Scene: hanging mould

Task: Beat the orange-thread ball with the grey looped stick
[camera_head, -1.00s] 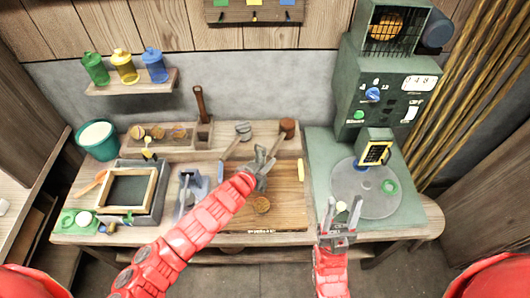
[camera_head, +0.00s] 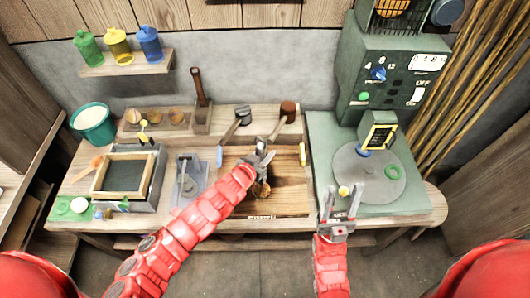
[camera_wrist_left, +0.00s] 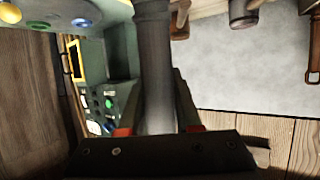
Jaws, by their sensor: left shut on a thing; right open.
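The ball (camera_head: 262,191) is small and brownish-orange and lies on the wooden board (camera_head: 290,200). My left arm and gripper partly cover it in the head view. My left gripper (camera_head: 263,158) is just above and behind the ball over the board. It is shut on a grey round stick, which shows large in the left wrist view as a grey shaft (camera_wrist_left: 156,70). The stick's loop cannot be made out, nor whether it touches the ball. My right gripper (camera_head: 342,205) is open and empty at the front edge of the green bench part.
A grey-headed hammer (camera_head: 243,114) and a brown mallet (camera_head: 288,109) lie behind the board. A green machine (camera_head: 392,75) and a grey disc (camera_head: 372,182) are at right. A framed tray (camera_head: 125,175) and a grey metal device (camera_head: 188,182) are at left.

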